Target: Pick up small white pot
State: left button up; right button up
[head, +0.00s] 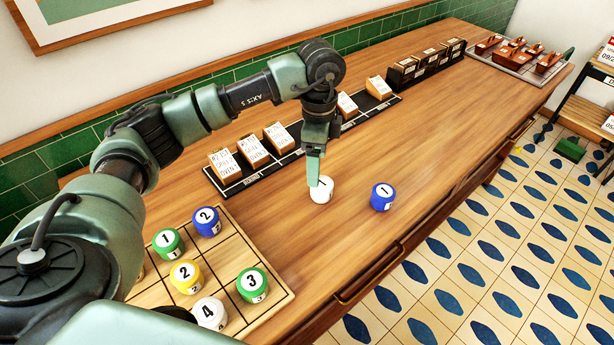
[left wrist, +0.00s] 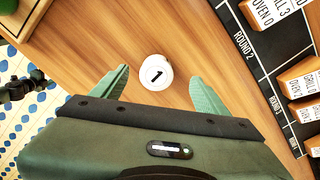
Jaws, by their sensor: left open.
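The small white pot (head: 320,191), marked 1, stands upright on the wooden counter. In the left wrist view the white pot (left wrist: 156,73) sits between and just beyond the two fingertips. My left gripper (head: 315,180) is above the pot, pointing down, and partly covers its top in the head view. Its open fingers also show in the left wrist view (left wrist: 162,82), with nothing held between them. I cannot tell whether a finger touches the pot. My right gripper is not in view.
A blue pot (head: 383,197) stands right of the white one. A gridded wooden board (head: 281,290) with several coloured pots lies at lower left. A black strip (head: 294,157) with ticket blocks runs behind. A tray (head: 548,76) with brown items is at the far end.

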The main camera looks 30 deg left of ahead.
aim_at(322, 183)
pick_arm(q)
jog(key=shift+s+d+f+p, duration=0.1)
jog(key=shift+d+f+p, duration=0.2)
jog(key=shift+f, duration=0.3)
jog(key=shift+s+d+f+p, duration=0.15)
jog(key=shift+d+f, duration=0.2)
jog(key=shift+f, duration=0.2)
jog(key=f, duration=0.1)
jog(key=f+p, duration=0.1)
jog(key=f, duration=0.2)
jog(key=shift+w, duration=0.3)
jog(key=shift+f+p, duration=0.3)
jog(key=shift+f, duration=0.25)
jog(key=c, duration=1.4)
jog(key=shift+c, duration=1)
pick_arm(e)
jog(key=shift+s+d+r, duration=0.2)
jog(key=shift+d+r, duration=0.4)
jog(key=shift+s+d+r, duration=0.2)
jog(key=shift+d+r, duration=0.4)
pick_arm(q)
jog(key=shift+r, duration=0.15)
